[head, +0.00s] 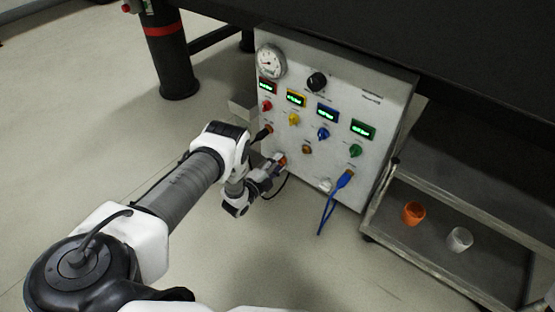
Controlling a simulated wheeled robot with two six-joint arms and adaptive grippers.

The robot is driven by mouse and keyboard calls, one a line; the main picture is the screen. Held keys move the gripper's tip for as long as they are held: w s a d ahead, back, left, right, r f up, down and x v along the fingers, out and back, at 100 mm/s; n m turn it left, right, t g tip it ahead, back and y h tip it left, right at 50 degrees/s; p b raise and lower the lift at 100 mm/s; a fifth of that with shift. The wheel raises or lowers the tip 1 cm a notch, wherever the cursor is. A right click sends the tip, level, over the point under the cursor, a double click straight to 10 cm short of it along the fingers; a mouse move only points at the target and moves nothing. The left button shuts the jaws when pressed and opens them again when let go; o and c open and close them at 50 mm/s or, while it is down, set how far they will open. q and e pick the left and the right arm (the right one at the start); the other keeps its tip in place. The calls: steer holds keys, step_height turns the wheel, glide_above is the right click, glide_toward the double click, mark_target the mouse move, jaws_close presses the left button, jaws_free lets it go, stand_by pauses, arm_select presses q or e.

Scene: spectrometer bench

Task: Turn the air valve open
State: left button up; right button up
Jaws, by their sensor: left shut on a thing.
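The grey instrument panel (350,100) stands upright under the dark bench. My left gripper (279,164) is at the panel's lower left part, shut on a small orange-red part that I take for the air valve's handle (283,160). The fingers hide much of this part, so its angle cannot be told. A round pressure gauge (270,61) is at the panel's upper left; its reading is too small to tell. My right gripper is not in view.
The panel bears red (266,106), yellow (294,119), blue (323,133) and green (355,151) knobs and a black knob (317,81). A blue cable (329,208) hangs below. A cart (430,245) on the right holds an orange cup (413,214) and a white cup (459,240).

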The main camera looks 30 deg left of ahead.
arm_select(q)
steer(key=m+p, duration=0.4)
steer(key=m, duration=0.6)
steer(key=shift+m, duration=0.3)
steer(key=shift+p, duration=0.3)
steer(key=o, duration=1.2)
steer(key=shift+c, duration=0.2)
steer(key=s+a, duration=0.1)
steer(key=s, duration=1.1)
